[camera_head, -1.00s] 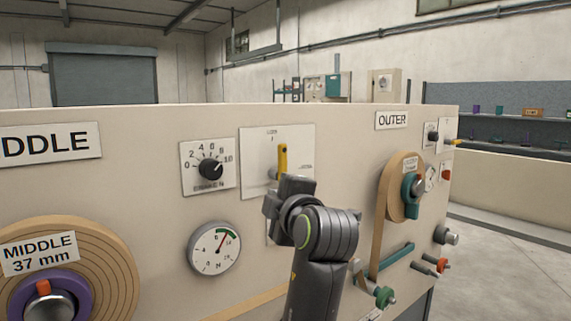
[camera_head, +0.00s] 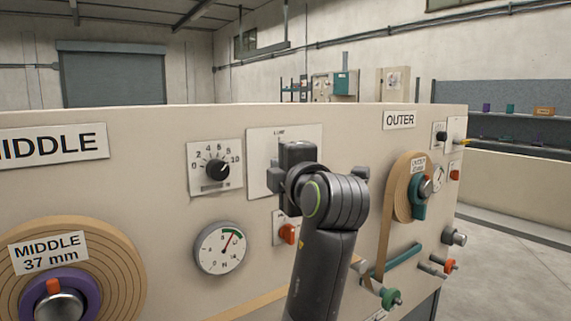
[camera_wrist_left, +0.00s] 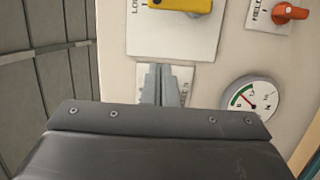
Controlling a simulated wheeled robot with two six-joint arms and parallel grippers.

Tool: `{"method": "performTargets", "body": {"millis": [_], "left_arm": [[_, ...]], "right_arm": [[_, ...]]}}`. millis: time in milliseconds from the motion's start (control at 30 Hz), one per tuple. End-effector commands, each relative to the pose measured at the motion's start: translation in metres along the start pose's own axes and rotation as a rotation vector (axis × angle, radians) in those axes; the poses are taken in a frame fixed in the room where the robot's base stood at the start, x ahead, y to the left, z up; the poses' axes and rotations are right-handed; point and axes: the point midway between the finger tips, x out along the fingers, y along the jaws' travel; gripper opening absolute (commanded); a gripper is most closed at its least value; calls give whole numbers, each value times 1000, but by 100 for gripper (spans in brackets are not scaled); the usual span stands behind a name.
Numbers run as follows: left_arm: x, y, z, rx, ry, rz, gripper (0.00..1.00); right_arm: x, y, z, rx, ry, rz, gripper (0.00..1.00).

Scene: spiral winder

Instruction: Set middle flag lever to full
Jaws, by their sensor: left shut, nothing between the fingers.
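The yellow flag lever (camera_wrist_left: 180,6) sits on its white plate (camera_wrist_left: 170,42), cut off by the top edge of the left wrist view. It lies along the plate's printed mark, which is upright on the panel. In the head view my left gripper (camera_head: 297,155) is in front of the plate (camera_head: 312,142) and hides the lever. In the left wrist view the fingers (camera_wrist_left: 160,82) are shut and empty. They are over the brake dial's plate, beside the lever plate and apart from the lever in the picture.
The brake dial (camera_head: 216,168) and round gauge (camera_head: 220,248) are left of my arm. A red knob (camera_head: 288,233) is just below the gripper. The middle spool (camera_head: 110,265) is at lower left, and the outer reel (camera_head: 403,190) and several handles are at right.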

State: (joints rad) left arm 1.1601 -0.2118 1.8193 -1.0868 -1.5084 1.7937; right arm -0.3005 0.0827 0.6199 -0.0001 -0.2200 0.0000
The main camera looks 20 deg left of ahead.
Motion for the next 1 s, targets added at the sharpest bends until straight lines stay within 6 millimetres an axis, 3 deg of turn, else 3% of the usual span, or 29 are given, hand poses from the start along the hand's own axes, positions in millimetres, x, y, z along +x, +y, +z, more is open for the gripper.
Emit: {"method": "performTargets", "body": {"millis": [300, 600, 1000], "left_arm": [[71, 3, -2, 4, 5, -1, 0], [75, 1, 34, 0, -1, -2, 0], [76, 0, 39, 0, -1, 0, 0]], "right_arm": [[-24, -3, -2, 2, 0, -6, 36], [-32, -3, -3, 3, 0, -7, 36], [-32, 0, -4, 2, 0, -4, 36]]}}
